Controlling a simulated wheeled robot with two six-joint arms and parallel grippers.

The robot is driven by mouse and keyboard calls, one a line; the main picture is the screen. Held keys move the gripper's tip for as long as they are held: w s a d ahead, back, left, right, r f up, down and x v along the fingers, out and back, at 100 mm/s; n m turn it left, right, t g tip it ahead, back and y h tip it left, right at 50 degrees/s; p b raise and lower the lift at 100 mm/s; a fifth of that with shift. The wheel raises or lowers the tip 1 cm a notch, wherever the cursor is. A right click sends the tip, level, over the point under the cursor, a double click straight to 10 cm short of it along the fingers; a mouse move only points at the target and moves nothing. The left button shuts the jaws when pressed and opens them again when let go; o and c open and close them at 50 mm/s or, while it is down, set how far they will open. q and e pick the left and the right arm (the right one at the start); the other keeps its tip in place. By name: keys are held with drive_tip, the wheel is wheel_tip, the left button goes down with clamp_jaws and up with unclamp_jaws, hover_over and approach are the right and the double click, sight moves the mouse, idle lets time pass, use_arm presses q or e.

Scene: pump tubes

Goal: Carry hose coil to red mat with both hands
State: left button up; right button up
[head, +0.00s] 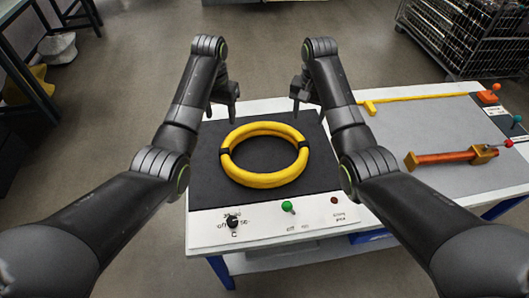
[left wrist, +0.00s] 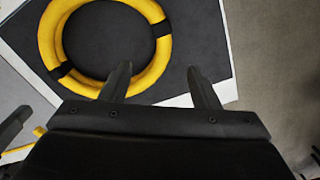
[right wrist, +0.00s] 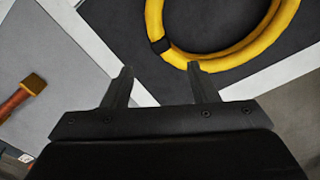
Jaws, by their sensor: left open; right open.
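The yellow hose coil (head: 264,181) lies flat on a dark mat (head: 209,189) on the workbench, with a black band on its left and right sides. My left gripper (head: 222,115) is open and empty above the far left of the coil. My right gripper (head: 307,111) is open and empty above the far right of it. The coil also shows beyond the open fingers in the left wrist view (left wrist: 158,70) and at the top of the right wrist view (right wrist: 240,55). Neither gripper visibly holds it. I see no red mat in these frames.
The bench's white front panel (head: 260,229) carries a black knob (head: 233,222), a green knob (head: 288,207) and a red button (head: 334,200). To the right, a grey surface (head: 400,130) holds an orange-brown cylinder (head: 445,158) and a yellow bar (head: 420,99). A wire crate (head: 470,35) stands behind.

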sight(226, 147)
use_arm(q)
drive_tip(key=shift+f, duration=0.1)
use_arm(e)
drive_tip(key=shift+f, duration=0.15)
use_arm(q)
wheel_tip(226, 147, down, 17)
drive_tip(key=shift+f, duration=0.1)
use_arm(e)
wheel_tip(226, 147, down, 17)
drive_tip(key=shift+f, duration=0.1)
use_arm(q)
drive_tip(key=c, duration=1.2)
use_arm(e)
clamp_jaws()
use_arm(q)
clamp_jaws()
drive_tip(key=shift+w, duration=0.1)
